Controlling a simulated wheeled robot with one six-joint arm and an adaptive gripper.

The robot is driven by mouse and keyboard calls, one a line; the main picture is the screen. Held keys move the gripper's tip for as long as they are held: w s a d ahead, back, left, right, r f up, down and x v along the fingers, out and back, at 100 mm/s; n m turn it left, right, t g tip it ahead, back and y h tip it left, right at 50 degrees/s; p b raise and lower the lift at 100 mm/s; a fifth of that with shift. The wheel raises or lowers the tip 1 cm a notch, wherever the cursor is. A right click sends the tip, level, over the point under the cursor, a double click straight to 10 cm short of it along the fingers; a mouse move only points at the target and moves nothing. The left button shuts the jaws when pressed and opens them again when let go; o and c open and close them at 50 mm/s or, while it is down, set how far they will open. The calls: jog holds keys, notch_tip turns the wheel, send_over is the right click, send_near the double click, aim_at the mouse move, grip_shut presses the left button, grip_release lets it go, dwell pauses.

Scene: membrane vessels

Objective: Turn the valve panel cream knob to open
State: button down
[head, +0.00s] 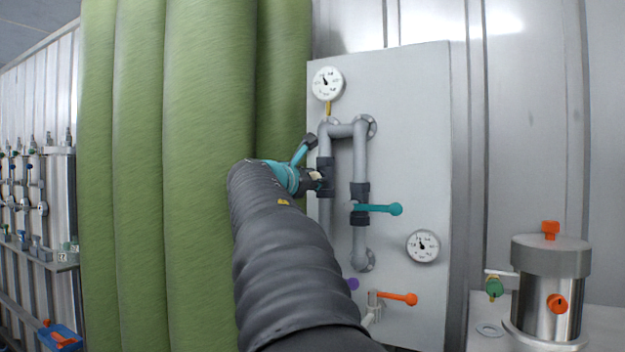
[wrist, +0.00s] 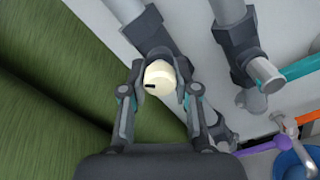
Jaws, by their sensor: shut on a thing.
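The cream knob (wrist: 159,78) is round with a dark mark on its left side. It sits on a dark valve body on a grey pipe, and in the head view only a small part of it (head: 316,175) shows beside my gripper. My gripper (wrist: 159,84) has its two fingers on either side of the knob, shut on it. In the head view my gripper (head: 312,180) reaches the left pipe of the grey valve panel (head: 420,130). The knob's far side is hidden.
A teal lever (head: 378,209) sits right of the knob, with an orange lever (head: 397,298) and a purple handle (head: 352,284) below. Two gauges (head: 328,83) (head: 423,246) are on the panel. Large green columns (head: 205,120) stand close on the left. A steel vessel (head: 548,290) stands right.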

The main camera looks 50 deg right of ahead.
jog(key=n, duration=0.4)
jog(key=shift+f+n, duration=0.1)
jog(key=shift+n, duration=2.1)
jog(key=c, duration=0.8)
grip_release()
jog(key=shift+c, duration=0.2)
jog(key=v, duration=1.2)
